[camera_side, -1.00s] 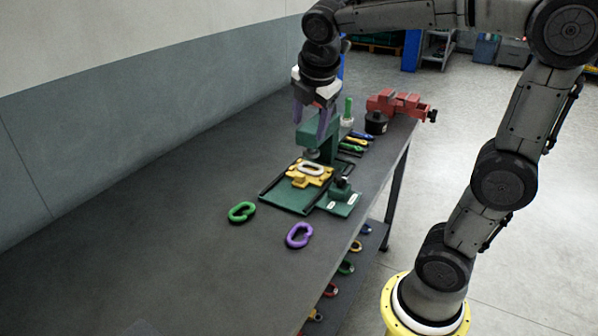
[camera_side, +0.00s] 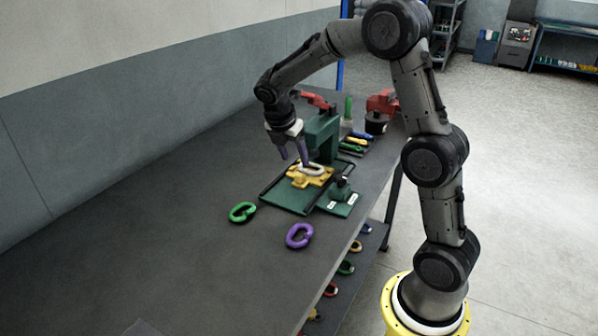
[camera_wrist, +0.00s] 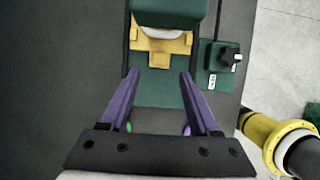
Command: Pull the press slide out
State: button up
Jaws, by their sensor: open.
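The green press (camera_side: 322,140) stands on the dark workbench. Its yellow slide (camera_side: 312,178) sits on the green base plate at the front of the press, with a pale oval link (camera_side: 313,169) lying on it. In the wrist view the yellow slide (camera_wrist: 161,52) is at the top centre, partly hidden by the green press head (camera_wrist: 168,12). My gripper (camera_side: 292,157) has two purple fingers, spread apart and empty. It hangs above the left side of the base plate, close to the slide. In the wrist view my gripper's fingers (camera_wrist: 160,75) point toward the slide, one to each side.
A green link (camera_side: 242,212) and a purple link (camera_side: 299,235) lie on the bench in front of the press. A control box with a black knob (camera_side: 341,188) stands right of the slide. A red vise (camera_side: 383,102) is at the back. The bench's left side is clear.

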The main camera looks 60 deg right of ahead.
aim_at(300, 175)
jog(key=x, duration=0.7)
jog(key=shift+d+f, duration=0.1)
jog(key=shift+f, duration=0.05)
grip_shut()
dwell(1.2)
